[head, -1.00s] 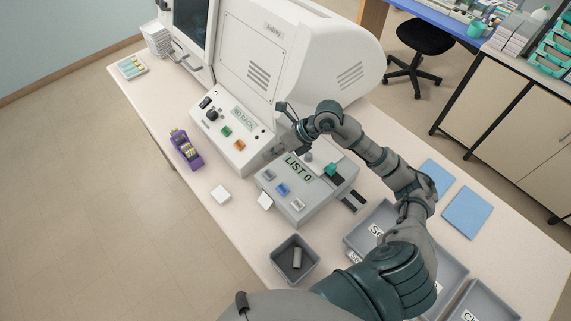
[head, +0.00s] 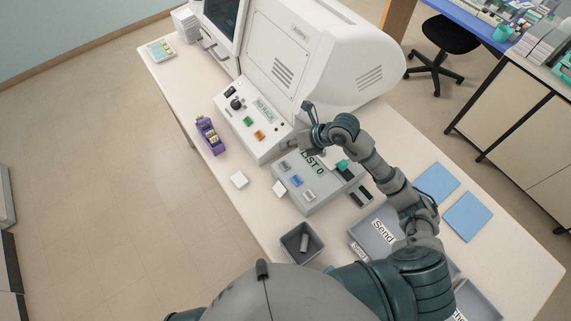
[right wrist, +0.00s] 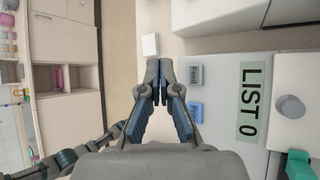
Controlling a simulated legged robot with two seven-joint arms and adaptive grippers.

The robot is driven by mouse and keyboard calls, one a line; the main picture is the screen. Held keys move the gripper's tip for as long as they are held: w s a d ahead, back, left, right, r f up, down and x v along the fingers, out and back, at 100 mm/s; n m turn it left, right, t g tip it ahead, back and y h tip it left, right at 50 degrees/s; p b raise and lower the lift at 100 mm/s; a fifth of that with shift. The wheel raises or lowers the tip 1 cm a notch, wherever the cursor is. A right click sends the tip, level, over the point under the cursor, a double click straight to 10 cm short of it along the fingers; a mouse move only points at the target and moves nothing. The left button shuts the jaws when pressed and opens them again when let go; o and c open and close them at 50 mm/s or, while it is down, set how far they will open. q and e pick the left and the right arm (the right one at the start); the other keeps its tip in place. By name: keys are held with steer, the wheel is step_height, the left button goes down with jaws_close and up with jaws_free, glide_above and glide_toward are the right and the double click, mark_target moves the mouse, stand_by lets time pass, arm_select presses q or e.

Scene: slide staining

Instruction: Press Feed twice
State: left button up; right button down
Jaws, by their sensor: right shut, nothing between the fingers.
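The grey slide-label machine (head: 318,200) stands on the table with a "LIST 0" display (right wrist: 250,100). Its grey Feed button (right wrist: 195,77) shows in the right wrist view, and it is the left one of the row in the head view (head: 284,167). A blue button (right wrist: 196,112) sits beside it. My right gripper (right wrist: 160,66) is shut and empty. In the right wrist view its fingertips appear just left of the Feed button, apart from it; the height cannot be told. In the head view the fingers are mostly hidden by the wrist. My left gripper is not in view.
A large white machine (head: 290,65) with a control panel stands behind. A small grey bin (head: 300,243) is in front. Send trays (head: 375,235) and blue mats (head: 468,216) are to the right.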

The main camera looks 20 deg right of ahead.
mark_target(286, 165)
steer(key=shift+f+b, duration=2.95)
steer(key=shift+f, duration=1.3)
steer(key=shift+a+f, duration=0.1)
steer(key=shift+f, duration=0.2)
steer(key=shift+f+b, duration=0.4)
steer(key=shift+b, duration=0.15)
steer(key=shift+r, duration=0.1)
steer(key=shift+r+p, duration=0.6)
steer(key=shift+r, duration=0.1)
steer(key=shift+r+p, duration=1.8)
steer(key=shift+r, duration=0.75)
